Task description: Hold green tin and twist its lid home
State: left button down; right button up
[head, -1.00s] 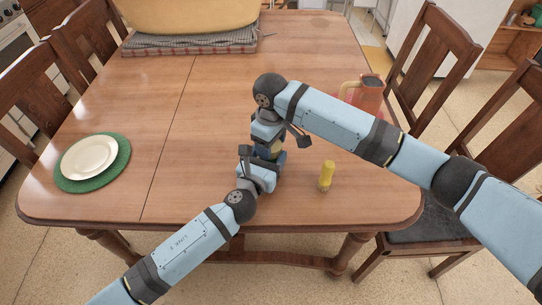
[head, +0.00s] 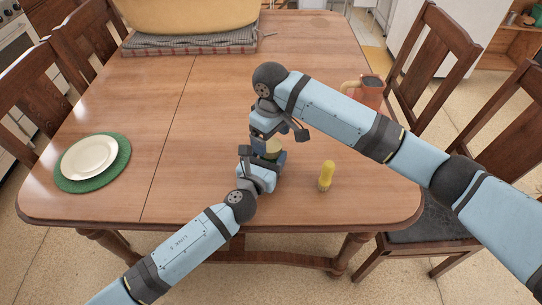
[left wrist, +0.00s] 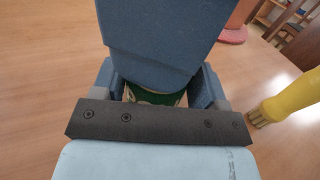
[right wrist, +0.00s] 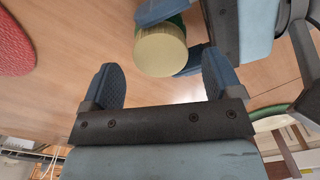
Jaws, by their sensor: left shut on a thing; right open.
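The green tin (left wrist: 155,97) stands between the fingers of my left gripper (left wrist: 158,88), which is shut on it. In the head view the left gripper (head: 265,162) is near the table's front half and hides most of the tin. The pale gold lid (right wrist: 160,52) faces my right wrist camera and sits on the tin's top; it also shows in the head view (head: 272,148). I cannot tell how tightly it is seated. My right gripper (right wrist: 160,62) is open above the lid, its fingers apart on either side and not touching it.
A yellow brush-like item (head: 326,176) stands close to the right of the tin. A terracotta jug (head: 370,92) stands at the right edge, beyond my right arm. A white plate (head: 89,158) on a green mat (head: 120,172) is at left. The table's left middle is clear.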

notch_tip(320, 180, up, 2)
jog(key=shift+c, duration=0.5)
jog(key=shift+r+n, duration=1.7)
jog(key=shift+r, duration=0.05)
jog(key=shift+f, duration=0.1)
jog(key=shift+f, duration=3.9)
